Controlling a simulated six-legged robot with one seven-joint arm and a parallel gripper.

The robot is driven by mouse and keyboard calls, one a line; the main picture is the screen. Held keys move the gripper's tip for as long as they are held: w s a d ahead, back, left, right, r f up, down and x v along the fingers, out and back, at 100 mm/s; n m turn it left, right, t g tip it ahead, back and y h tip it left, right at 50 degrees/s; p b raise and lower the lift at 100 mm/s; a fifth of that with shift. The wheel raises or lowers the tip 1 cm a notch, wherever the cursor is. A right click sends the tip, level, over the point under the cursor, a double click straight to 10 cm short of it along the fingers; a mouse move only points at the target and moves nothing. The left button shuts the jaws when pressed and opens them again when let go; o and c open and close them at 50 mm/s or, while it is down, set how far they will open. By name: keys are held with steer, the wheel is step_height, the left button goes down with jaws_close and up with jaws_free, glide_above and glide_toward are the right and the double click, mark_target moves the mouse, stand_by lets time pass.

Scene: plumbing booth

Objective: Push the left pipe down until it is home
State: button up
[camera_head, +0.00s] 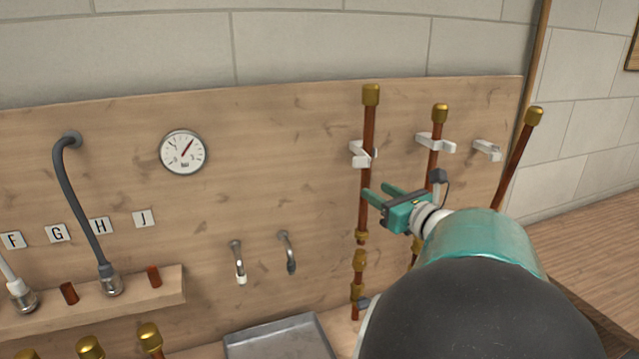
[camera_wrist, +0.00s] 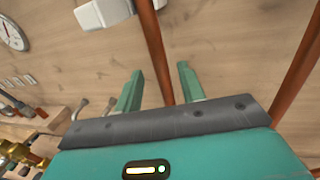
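The left pipe (camera_head: 367,130) is copper, with a brass cap on top, and stands nearly upright against the board beside a white clip (camera_head: 357,154). Brass fittings (camera_head: 358,262) are in line below it; how far its lower end is seated is too small to tell. My teal gripper (camera_head: 376,194) is at the pipe's mid-height, below the clip. In the wrist view, the pipe (camera_wrist: 153,40) shows between the two open fingers (camera_wrist: 160,82), with gaps on both sides. Its lower part is hidden behind the gripper body.
A second copper pipe (camera_head: 433,156) in a clip and a leaning pipe (camera_head: 515,160) stand to the right, close to my arm. A gauge (camera_head: 184,152), hooks (camera_head: 239,264), a grey tray (camera_head: 280,343) and a ledge with hoses (camera_head: 175,290) are to the left.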

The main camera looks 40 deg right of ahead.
mark_target(368, 187)
steer(key=w, duration=0.5)
steer(key=shift+w+d, duration=0.25)
steer(key=shift+d, duration=0.05)
steer(key=shift+c, duration=0.2)
jaws_close()
